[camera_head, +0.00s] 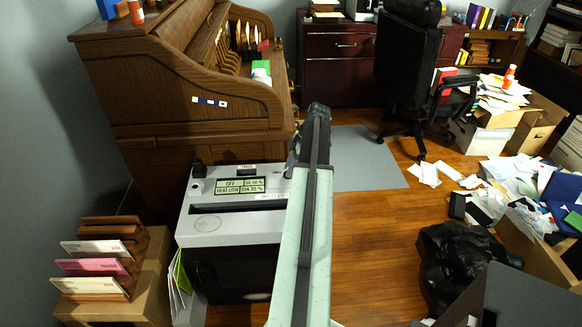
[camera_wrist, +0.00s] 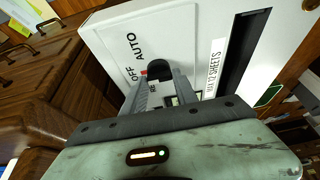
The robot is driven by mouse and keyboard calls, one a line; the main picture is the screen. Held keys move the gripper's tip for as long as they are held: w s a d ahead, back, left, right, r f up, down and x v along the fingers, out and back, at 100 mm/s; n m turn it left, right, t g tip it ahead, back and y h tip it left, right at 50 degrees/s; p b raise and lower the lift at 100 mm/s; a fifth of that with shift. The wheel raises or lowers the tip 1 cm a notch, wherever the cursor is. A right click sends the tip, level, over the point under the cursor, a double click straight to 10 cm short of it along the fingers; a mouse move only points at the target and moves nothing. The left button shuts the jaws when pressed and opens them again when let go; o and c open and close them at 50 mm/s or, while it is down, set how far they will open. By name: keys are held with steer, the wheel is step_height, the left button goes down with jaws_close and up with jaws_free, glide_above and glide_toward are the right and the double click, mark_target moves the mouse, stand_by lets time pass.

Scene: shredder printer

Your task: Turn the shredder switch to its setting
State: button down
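The shredder (camera_head: 230,222) is a pale grey box with a black front, standing in front of the wooden desk. Its top has a long dark slot and a small display panel. In the wrist view its white top (camera_wrist: 112,38) carries the printed words OFF and AUTO beside the round dark switch (camera_wrist: 159,68). A small red mark shows at the switch's edge. My gripper (camera_wrist: 161,80) is over the top with its fingers apart, one on each side of the switch. I cannot tell whether they touch it. In the head view my arm hides the shredder's right side and the switch.
The wooden roll-top desk (camera_head: 190,75) stands directly behind the shredder. A letter rack (camera_head: 105,262) on a box is at the left. A black bag (camera_head: 462,262) and paper piles lie to the right. Bare wooden floor (camera_head: 375,225) lies between.

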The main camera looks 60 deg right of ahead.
steer(key=shift+d, duration=0.2)
steer(key=shift+a, duration=0.1)
steer(key=shift+m+h, duration=0.3)
steer(key=shift+m, duration=0.1)
steer(key=shift+a, duration=0.15)
steer(key=m, duration=0.1)
steer(key=m+h, duration=0.1)
steer(key=m, duration=0.1)
steer(key=m+t, duration=0.1)
steer(key=m, duration=0.1)
steer(key=shift+s+a+h, duration=0.1)
steer(key=shift+a+h, duration=0.15)
steer(key=shift+h, duration=0.15)
steer(key=m+h, duration=0.1)
steer(key=m, duration=0.2)
steer(key=m+h, duration=0.1)
steer(key=m, duration=0.2)
steer(key=shift+a, duration=0.15)
